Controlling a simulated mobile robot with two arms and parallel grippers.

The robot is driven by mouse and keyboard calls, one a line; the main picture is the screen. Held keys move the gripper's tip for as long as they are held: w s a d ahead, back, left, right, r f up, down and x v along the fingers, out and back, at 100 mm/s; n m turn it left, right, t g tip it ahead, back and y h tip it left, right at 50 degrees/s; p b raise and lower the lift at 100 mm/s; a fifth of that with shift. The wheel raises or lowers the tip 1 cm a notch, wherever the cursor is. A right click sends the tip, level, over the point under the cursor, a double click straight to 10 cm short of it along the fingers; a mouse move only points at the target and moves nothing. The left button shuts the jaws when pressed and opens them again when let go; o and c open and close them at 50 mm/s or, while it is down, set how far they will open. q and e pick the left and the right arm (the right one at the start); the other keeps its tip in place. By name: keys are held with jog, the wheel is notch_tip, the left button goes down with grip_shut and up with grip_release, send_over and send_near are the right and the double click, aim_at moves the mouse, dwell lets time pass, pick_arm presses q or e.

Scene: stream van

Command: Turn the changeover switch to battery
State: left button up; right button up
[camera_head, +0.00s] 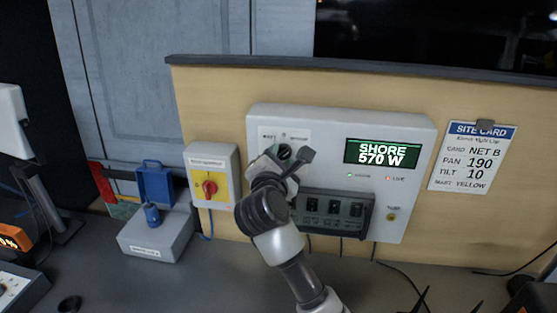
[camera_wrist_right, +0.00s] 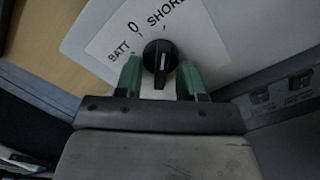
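The changeover switch is a round black knob (camera_wrist_right: 160,55) on a white label with BATT, 0 and SHORE. It shows small in the head view (camera_head: 284,152), at the upper left of the white power panel (camera_head: 340,120), partly hidden by my gripper. A pale line on the knob leans slightly, but I cannot tell its set position from it. The display (camera_head: 381,153) reads SHORE 570 W. My right gripper (camera_wrist_right: 159,75) is open, its green fingers on either side of the knob with small gaps. My left gripper is not in view.
A row of black breakers (camera_head: 332,212) sits low on the panel, beside my right arm. A red rotary switch on a yellow plate (camera_head: 209,188) is to the left. A grey box with a blue knob (camera_head: 152,214) stands on the counter. A site card (camera_head: 472,158) hangs right.

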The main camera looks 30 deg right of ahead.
jog(key=shift+c, duration=0.8)
jog(key=shift+n, duration=0.4)
jog(key=n+p, duration=1.1)
jog(key=n, duration=0.1)
jog(key=shift+s+d+n+p, duration=0.3)
jog(key=shift+d+n+p, duration=0.1)
jog(key=shift+n+p, duration=1)
jog(key=shift+n, duration=1.1)
jog(key=shift+d, duration=0.1)
